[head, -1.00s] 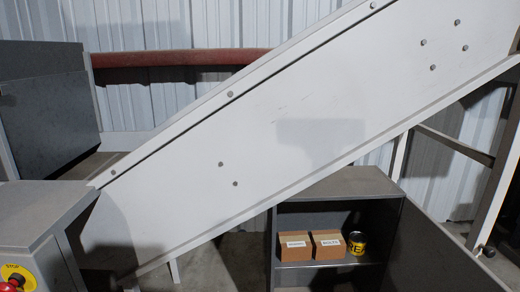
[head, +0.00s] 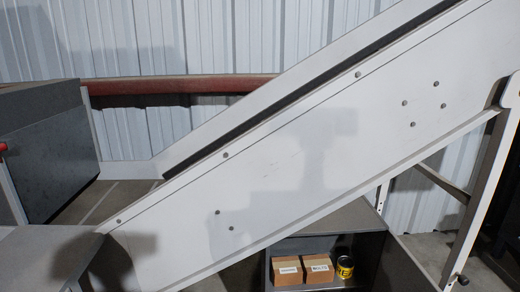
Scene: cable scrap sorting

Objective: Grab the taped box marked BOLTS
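Two brown cardboard boxes stand side by side on a shelf in a dark grey cabinet (head: 345,217) at the bottom of the head view. The left box (head: 287,276) and the right box (head: 317,275) each have a white label on the front. The lettering is too small to read surely, so I cannot tell which one is marked BOLTS. Tape on them is not clear at this distance. Neither of my grippers is in view.
A black and yellow can (head: 344,269) stands right of the boxes. A large white sloping conveyor side (head: 270,190) crosses above the cabinet and covers its upper left part. A conveyor support leg (head: 470,215) stands at the right. A grey housing (head: 45,250) is at lower left.

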